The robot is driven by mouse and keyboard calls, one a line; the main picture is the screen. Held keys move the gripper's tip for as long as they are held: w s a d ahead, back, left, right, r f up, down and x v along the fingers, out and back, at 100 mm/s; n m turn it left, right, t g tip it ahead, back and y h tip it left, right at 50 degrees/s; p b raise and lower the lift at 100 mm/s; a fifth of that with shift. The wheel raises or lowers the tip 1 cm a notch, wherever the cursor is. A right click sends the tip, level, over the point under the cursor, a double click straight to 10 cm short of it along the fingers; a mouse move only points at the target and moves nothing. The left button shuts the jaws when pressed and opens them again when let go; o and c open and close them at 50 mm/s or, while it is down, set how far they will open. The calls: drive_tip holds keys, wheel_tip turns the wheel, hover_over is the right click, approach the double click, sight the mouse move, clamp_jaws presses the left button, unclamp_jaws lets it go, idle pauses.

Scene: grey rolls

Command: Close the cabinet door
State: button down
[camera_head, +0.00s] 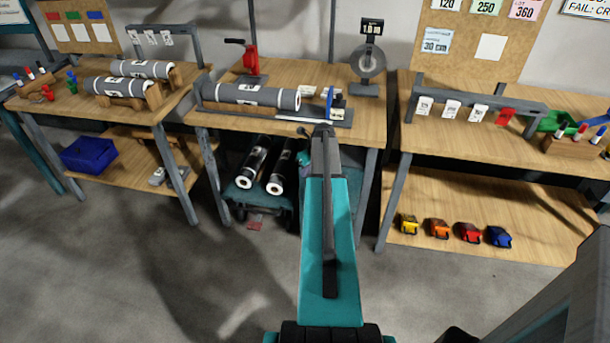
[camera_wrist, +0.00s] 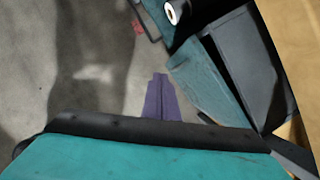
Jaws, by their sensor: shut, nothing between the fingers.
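A teal panel (camera_wrist: 203,82), which looks like the cabinet door, stands at an angle in the wrist view, beside a dark box-like body (camera_wrist: 248,65). I cannot tell exactly how far the door stands open. My gripper (camera_wrist: 162,80) is in the wrist view, its fingers together and empty over grey floor. The teal panel is to its right, and they appear apart. In the head view my gripper is hidden by my arm.
Under the middle table (camera_head: 215,119) a low teal cart (camera_head: 247,196) holds dark rolls with white ends (camera_head: 277,184). Table legs (camera_head: 367,196) stand close to my arm. A left table (camera_head: 183,98) and a right bench (camera_head: 400,125) flank it. The front floor (camera_head: 180,280) is clear.

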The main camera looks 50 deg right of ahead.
drive_tip(key=shift+a, duration=0.1)
idle(0.3)
drive_tip(key=s+a+f+n+g+y, duration=0.1)
drive_tip(key=a+f+n, duration=0.5)
drive_tip(key=a, duration=0.5)
drive_tip(key=a+f+n+g+y, duration=0.15)
drive_tip(key=a+f+n, duration=0.35)
drive_tip(key=a, duration=0.7)
drive_tip(key=s+a+f+n+g, duration=0.1)
drive_tip(key=a+f+n+g, duration=0.1)
drive_tip(key=a+f+n, duration=0.65)
drive_tip(key=s+a+f+n+g+h, duration=0.1)
drive_tip(key=s+a+f+n+g, duration=0.1)
drive_tip(key=s+a+n, duration=0.7)
drive_tip(key=s+a+f+n+g, duration=0.3)
drive_tip(key=s+a+n, duration=0.6)
drive_tip(key=s+a, duration=0.5)
drive_tip(key=a, duration=0.2)
drive_tip(key=shift+s+a+f+h, duration=0.25)
drive_tip(key=shift+a+f+h, duration=0.1)
drive_tip(key=shift+a+f, duration=0.05)
drive_tip(key=shift+n+g, duration=0.25)
